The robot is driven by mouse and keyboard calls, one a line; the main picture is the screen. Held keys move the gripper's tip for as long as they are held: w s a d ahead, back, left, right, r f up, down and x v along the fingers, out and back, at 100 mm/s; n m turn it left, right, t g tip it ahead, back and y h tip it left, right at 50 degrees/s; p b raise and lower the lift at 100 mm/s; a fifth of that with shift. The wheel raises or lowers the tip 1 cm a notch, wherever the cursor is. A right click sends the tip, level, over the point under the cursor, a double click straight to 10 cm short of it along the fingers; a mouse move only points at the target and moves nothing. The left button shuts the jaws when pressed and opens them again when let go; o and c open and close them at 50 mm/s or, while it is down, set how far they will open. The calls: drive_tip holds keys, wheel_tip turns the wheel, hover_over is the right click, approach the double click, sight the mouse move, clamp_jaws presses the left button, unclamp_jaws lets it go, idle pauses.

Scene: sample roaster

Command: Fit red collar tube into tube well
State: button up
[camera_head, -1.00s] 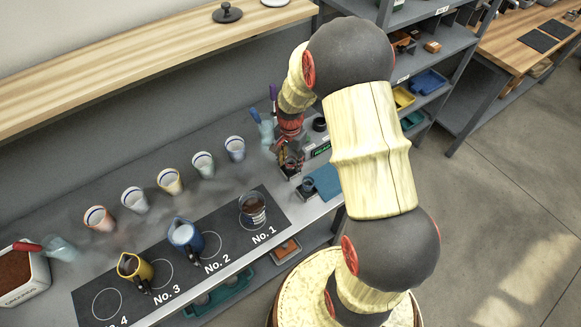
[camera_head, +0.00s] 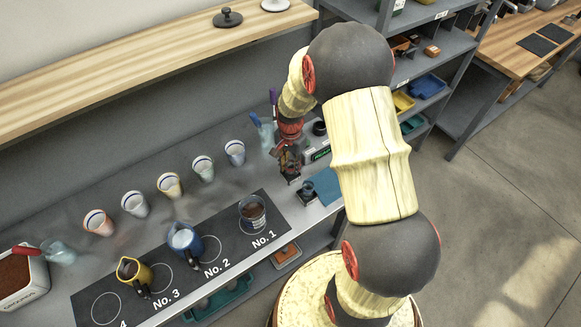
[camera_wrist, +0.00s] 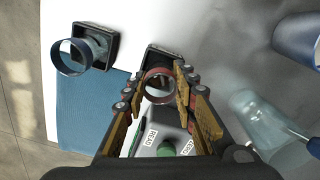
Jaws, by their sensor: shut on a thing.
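My gripper (camera_wrist: 160,80) is shut on the red collar tube (camera_wrist: 147,84), whose reddish ring shows between the fingertips in the wrist view. A black square tube well (camera_wrist: 160,50) lies right at the held tube, partly hidden by it. I cannot tell whether the tube's lower end is inside the well. In the head view my gripper (camera_head: 289,168) is low over the bench's right end, and the held tube is too small to make out.
A blue-collared tube (camera_wrist: 71,57) stands in another black well beside it. A blue mat (camera_wrist: 85,115), a white device with a green knob (camera_wrist: 166,148) and a clear glass holding utensils (camera_wrist: 262,115) are close by. Cups line the bench to the left.

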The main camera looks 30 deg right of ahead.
drive_tip(key=shift+r, duration=0.15)
drive_tip(key=shift+r, duration=1.05)
drive_tip(key=s+a+r+p, duration=0.3)
drive_tip(key=s+a+r, duration=0.4)
drive_tip(key=a+r, duration=0.3)
drive_tip(key=shift+s+a+r, duration=0.15)
drive_tip(key=shift+a+r, duration=0.1)
drive_tip(key=shift+a, duration=0.6)
drive_tip(key=shift+p, duration=0.3)
drive_tip(key=shift+a, duration=0.1)
